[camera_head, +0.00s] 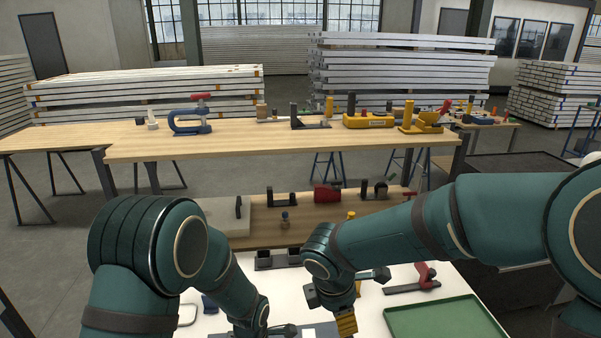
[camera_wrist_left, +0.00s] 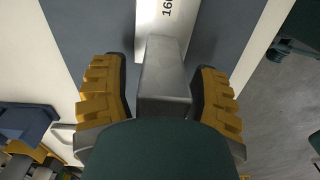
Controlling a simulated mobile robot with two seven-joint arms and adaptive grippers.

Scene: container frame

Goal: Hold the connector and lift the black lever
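In the left wrist view my left gripper (camera_wrist_left: 160,85) is open, its yellow ridged fingers with dark pads on either side of a grey rectangular block (camera_wrist_left: 166,80), perhaps the connector. Narrow gaps show between pads and block. A pale plate (camera_wrist_left: 165,15) with printed digits lies beyond it on a dark grey-blue surface (camera_wrist_left: 218,35). In the head view my left gripper (camera_head: 270,331) is cut off at the bottom edge. My right gripper (camera_head: 345,318) points down to its right, a yellow finger showing; its opening is unclear. I cannot make out the black lever.
On the white table (camera_head: 372,305) a green tray (camera_head: 445,318) and a red-handled clamp (camera_head: 425,275) lie right of my right gripper. Dark blocks (camera_head: 278,259) stand at the back. A blue part (camera_wrist_left: 25,122) lies left in the wrist view. Wooden benches with tools stand beyond.

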